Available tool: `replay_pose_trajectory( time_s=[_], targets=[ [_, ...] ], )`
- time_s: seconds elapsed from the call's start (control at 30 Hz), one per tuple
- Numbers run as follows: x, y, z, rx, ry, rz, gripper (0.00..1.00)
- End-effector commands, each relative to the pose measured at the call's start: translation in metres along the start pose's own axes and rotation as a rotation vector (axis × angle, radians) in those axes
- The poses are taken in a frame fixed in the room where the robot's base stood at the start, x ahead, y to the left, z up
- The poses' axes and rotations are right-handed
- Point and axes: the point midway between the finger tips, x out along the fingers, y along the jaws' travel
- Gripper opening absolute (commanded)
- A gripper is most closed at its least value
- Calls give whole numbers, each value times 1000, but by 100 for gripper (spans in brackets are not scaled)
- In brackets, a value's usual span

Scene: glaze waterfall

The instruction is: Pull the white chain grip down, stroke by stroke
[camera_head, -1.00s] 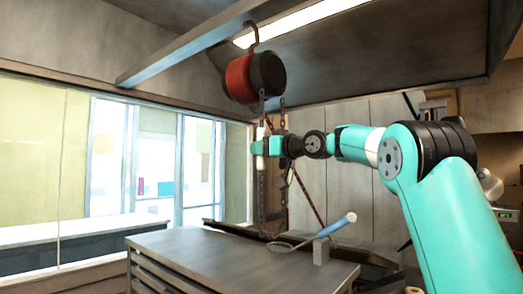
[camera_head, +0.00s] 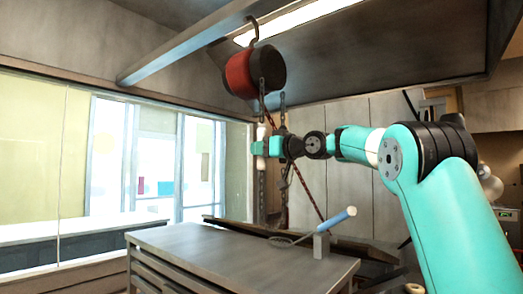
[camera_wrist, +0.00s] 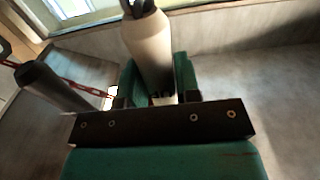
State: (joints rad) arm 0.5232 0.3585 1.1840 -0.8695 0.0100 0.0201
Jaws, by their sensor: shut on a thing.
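The white chain grip (camera_head: 261,133) hangs upright on a dark chain below the red and black hoist (camera_head: 255,72). My gripper (camera_head: 260,148) is shut around the grip at about its middle, coming from the right. In the wrist view the pale, cylindrical grip (camera_wrist: 148,45) stands between the green fingers (camera_wrist: 155,82), with its upper end showing above them. The part of the grip between the fingers is hidden. A second chain (camera_head: 283,110) hangs close to the right of the grip, partly behind my gripper.
A grey metal table (camera_head: 215,255) stands below, with a blue-handled tool (camera_head: 337,219) resting on a small block (camera_head: 321,246). A ceiling beam (camera_head: 190,45) runs near the hoist. Windows (camera_head: 155,160) are at left. A dark bar (camera_wrist: 45,85) and a red chain (camera_wrist: 85,88) show beside my gripper.

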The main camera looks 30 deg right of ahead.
Motion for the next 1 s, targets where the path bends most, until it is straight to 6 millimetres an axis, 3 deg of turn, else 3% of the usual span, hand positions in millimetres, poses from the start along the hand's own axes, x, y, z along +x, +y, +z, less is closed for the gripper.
replay_pose_trajectory(
  time_s=[0.03,1.0],
  targets=[
    [0,0,17,2,-15,-3,0],
    [0,0,117,5,-20,-5,0]
  ],
)
